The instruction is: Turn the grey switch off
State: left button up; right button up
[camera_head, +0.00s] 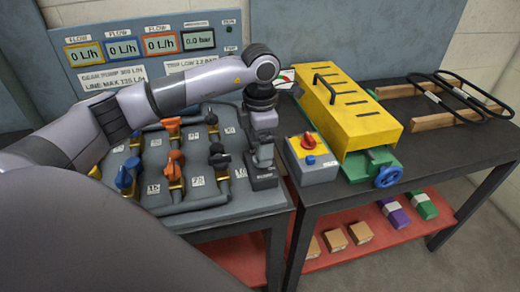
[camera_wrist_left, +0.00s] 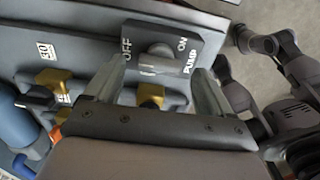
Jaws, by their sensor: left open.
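The grey switch (camera_wrist_left: 160,55) shows in the left wrist view on a dark plate (camera_wrist_left: 207,38) marked OFF on the left, ON on the right and PUMP. Its light grey handle lies between my left fingers; I cannot tell which setting it is at. My left gripper (camera_wrist_left: 152,90) is open, with one finger on each side of the handle; contact is not clear. In the head view my left gripper (camera_head: 262,158) is above the dark switch base (camera_head: 263,180) at the panel's right edge and hides most of the switch. My right gripper is not identifiable in either view.
The valve panel (camera_head: 215,203) with orange, blue and black handles is left of the switch. A grey box (camera_head: 318,172) with a red knob (camera_head: 308,141) stands close to the right, beside a yellow cover (camera_head: 355,115). Gauges (camera_head: 123,48) are behind.

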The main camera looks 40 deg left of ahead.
pick_arm(q)
notch_tip(320, 180, up, 5)
dwell(0.3)
dwell(0.4)
